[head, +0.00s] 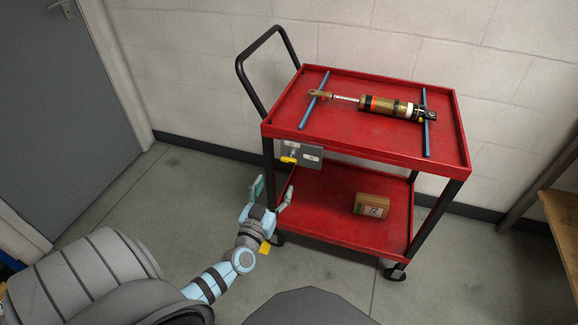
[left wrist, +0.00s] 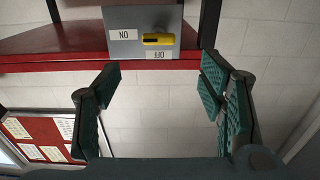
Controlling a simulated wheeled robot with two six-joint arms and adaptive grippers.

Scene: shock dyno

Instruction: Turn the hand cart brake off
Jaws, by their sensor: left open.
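The red hand cart (head: 340,140) stands by the wall. A grey brake plate (head: 314,149) hangs under its top shelf at the left end, with a yellow brake handle (head: 289,160). In the left wrist view the picture is upside down; the yellow handle (left wrist: 157,40) lies level, its left end towards the ON label (left wrist: 124,35). The OFF label (left wrist: 158,54) is close to it. My left gripper (head: 272,193) is open and empty below the plate, apart from the handle. In the left wrist view its fingers (left wrist: 160,82) spread to either side of the handle's line.
A shock absorber (head: 385,107) lies across two blue bars on the top shelf. A cardboard box (head: 371,206) sits on the lower shelf. The cart's black push handle (head: 262,60) rises at the left. A wooden bench (head: 562,225) is at right. Floor left of the cart is clear.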

